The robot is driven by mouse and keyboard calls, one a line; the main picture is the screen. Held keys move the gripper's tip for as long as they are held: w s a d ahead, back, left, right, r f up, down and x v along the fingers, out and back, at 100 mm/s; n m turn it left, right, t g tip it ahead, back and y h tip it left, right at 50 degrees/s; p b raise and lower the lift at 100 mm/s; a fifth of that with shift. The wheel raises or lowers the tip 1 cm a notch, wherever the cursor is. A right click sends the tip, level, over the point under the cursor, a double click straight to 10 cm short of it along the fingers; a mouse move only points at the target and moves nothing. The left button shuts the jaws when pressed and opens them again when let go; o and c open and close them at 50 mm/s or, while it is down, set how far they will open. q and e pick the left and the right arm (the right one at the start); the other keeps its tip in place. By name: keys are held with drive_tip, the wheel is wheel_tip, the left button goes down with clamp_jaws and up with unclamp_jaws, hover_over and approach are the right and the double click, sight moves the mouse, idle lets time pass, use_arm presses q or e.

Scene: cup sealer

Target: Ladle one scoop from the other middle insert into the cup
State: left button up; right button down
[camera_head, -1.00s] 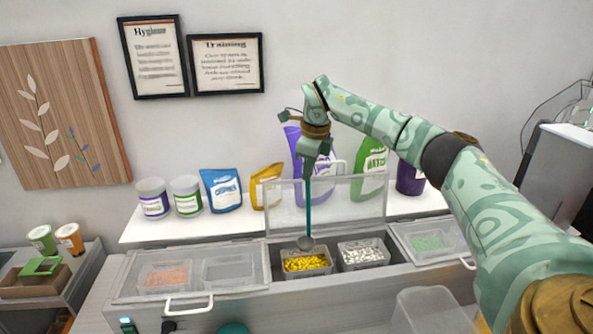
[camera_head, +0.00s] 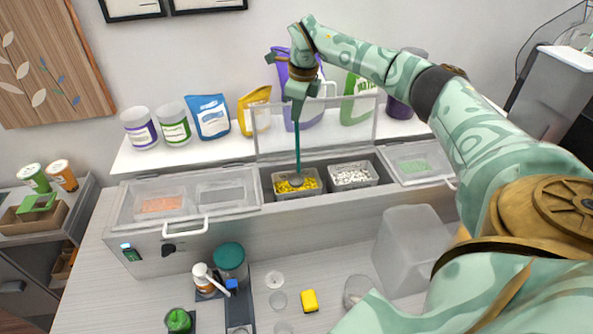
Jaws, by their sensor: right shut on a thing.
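My right gripper (camera_head: 299,92) is shut on the upper end of a ladle (camera_head: 297,145) with a teal handle, which hangs nearly upright. The ladle's grey bowl is down at the yellow contents of the left middle insert (camera_head: 312,188); how deep it sits is unclear. The other middle insert (camera_head: 352,177), with white pieces, stands just right of it, apart from the ladle. A clear cup (camera_head: 357,290) stands on the counter at the lower right, partly hidden by my arm. Smaller clear cups (camera_head: 274,279) stand left of it. My left gripper is out of view.
The clear lid (camera_head: 330,125) over the middle inserts stands open behind the ladle. Closed lids cover the side inserts (camera_head: 160,205). A large clear container (camera_head: 405,245), a teal-lidded jar (camera_head: 230,258) and a yellow block (camera_head: 309,300) stand in front.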

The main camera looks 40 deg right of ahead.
wheel_tip(320, 180, down, 7)
drive_tip(key=b, duration=0.2)
drive_tip(key=shift+r, duration=0.2)
idle(0.4)
drive_tip(key=shift+r, duration=0.1)
idle(0.9)
wheel_tip(320, 180, up, 3)
drive_tip(key=shift+f+p, duration=0.1)
drive_tip(key=shift+p, duration=1.05)
drive_tip(key=shift+r, duration=4.2)
